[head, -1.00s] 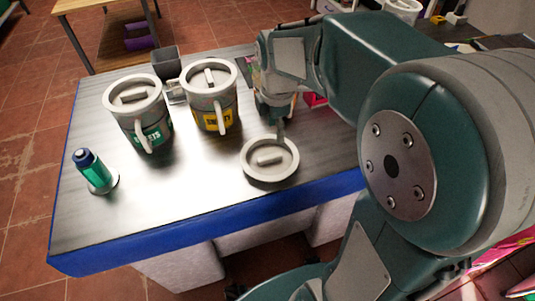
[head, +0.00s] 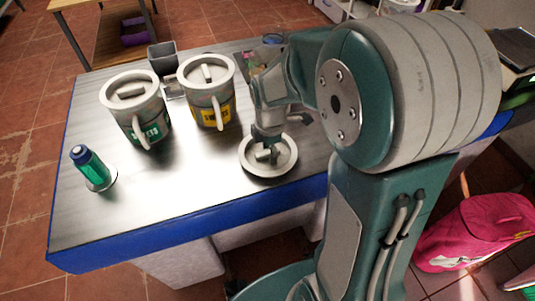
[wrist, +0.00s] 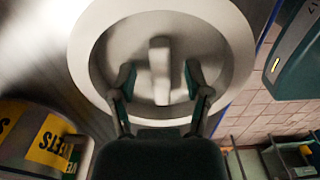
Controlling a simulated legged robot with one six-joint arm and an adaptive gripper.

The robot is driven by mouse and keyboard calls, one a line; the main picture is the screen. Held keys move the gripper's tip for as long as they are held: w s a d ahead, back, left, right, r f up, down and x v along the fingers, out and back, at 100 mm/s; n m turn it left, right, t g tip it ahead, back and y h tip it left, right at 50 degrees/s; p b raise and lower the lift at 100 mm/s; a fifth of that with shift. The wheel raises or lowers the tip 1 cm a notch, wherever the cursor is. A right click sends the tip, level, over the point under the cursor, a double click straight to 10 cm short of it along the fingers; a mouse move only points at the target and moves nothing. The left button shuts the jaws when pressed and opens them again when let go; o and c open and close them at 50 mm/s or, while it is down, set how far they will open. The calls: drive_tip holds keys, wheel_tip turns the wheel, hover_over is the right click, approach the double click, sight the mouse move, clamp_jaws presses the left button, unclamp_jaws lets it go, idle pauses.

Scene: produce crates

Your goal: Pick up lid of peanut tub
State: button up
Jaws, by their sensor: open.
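A loose round grey lid (head: 284,165) with a raised bar handle (wrist: 159,62) lies flat near the table's front edge, right of the tubs. My gripper (head: 266,145) is over the lid, pointing down. In the wrist view my gripper (wrist: 160,80) is open, with one finger on each side of the bar handle and a gap on both sides. Two grey mug-shaped tubs, one with a green label (head: 150,130) and one with a yellow label (head: 215,112), stand behind to the left, each with a lid on. I cannot tell which tub the loose lid belongs to.
A green bottle with a dark cap (head: 92,168) stands at the table's left. A dark square container (head: 162,57) stands behind the tubs. The table (head: 150,205) is clear in front. A pink bag (head: 480,232) lies on the floor at right.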

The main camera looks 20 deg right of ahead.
clamp_jaws()
